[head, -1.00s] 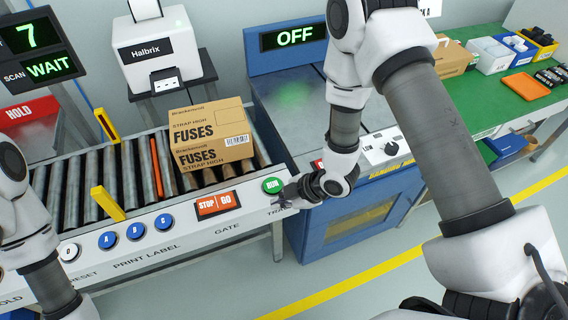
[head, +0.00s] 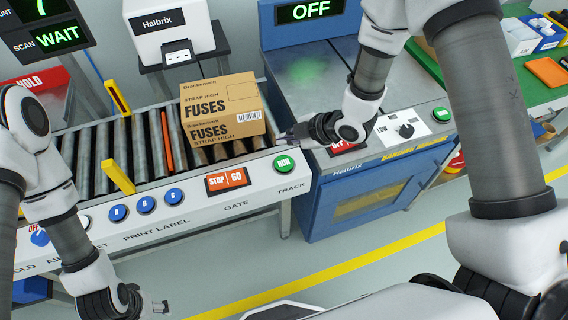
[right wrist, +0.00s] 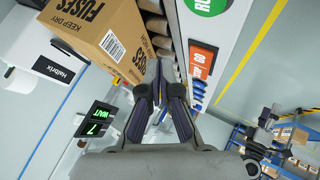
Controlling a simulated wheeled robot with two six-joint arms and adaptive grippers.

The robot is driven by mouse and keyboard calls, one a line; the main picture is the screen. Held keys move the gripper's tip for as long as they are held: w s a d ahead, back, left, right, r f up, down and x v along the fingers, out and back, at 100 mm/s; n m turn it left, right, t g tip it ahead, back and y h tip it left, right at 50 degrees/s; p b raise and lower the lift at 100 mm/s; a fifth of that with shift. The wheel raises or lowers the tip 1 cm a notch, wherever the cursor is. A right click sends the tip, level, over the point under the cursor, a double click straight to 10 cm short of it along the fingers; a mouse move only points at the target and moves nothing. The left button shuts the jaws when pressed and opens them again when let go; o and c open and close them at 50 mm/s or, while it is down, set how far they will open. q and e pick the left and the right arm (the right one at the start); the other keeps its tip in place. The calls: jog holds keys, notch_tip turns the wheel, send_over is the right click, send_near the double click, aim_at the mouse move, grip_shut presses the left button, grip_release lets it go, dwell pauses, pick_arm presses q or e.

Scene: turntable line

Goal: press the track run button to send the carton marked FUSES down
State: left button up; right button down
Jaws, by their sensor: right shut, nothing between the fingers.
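The carton marked FUSES (head: 222,112) sits on the rollers near the right end of the track. It also shows at the upper left of the right wrist view (right wrist: 92,32). The green RUN button (head: 284,164) is on the front panel above the word TRACK, and its edge shows in the right wrist view (right wrist: 207,5). My right gripper (head: 284,136) is shut and empty, above and behind the button, close to the carton's right side and apart from the button. My left gripper (head: 162,307) hangs low in front of the track; its fingers are too small to judge.
Left of RUN are the red STOP/GO switch (head: 228,180) and several blue buttons (head: 146,205). A yellow post (head: 118,176) stands at the track's front edge. A blue machine (head: 350,190) with an OFF display stands right of the track. The floor in front is clear.

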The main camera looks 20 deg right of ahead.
jog(key=b, duration=0.4)
send_over(279, 161)
jog(key=s+d, duration=0.1)
jog(key=d, duration=0.1)
jog(key=f, duration=0.6)
jog(key=shift+s+a, duration=0.15)
jog(key=shift+a, duration=0.05)
jog(key=shift+f+b, duration=0.4)
jog(key=shift+f, duration=0.25)
jog(key=shift+f+b, duration=0.3)
jog(key=shift+f, duration=0.1)
jog(key=shift+f+b, duration=0.4)
jog(key=shift+f, duration=0.1)
jog(key=shift+r, duration=0.15)
dwell(0.4)
jog(key=shift+r+p, duration=0.8)
jog(key=shift+r, duration=0.05)
